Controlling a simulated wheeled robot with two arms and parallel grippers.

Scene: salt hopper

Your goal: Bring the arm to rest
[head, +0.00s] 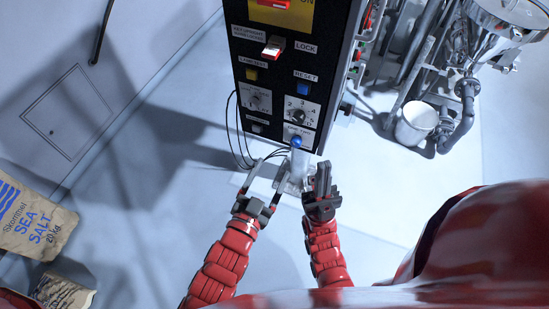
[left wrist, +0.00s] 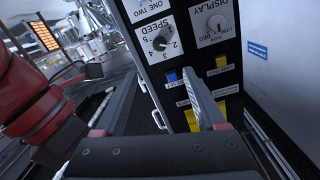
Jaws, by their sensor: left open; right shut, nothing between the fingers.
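My left gripper (head: 265,172) is open and empty, just below the lower end of the black control panel (head: 274,78) in the head view. In the left wrist view its two fingers (left wrist: 158,75) stand apart in front of the panel, with nothing held between them. My right gripper (head: 323,172) is shut and empty, close beside the left one on its right.
The panel carries a red-and-white lock switch (head: 273,46), a blue reset button (head: 303,88) and dials (head: 296,112). Black cables hang at its left. Pipes and a white bucket (head: 416,123) stand right. A sea salt sack (head: 32,219) lies left. The floor between is clear.

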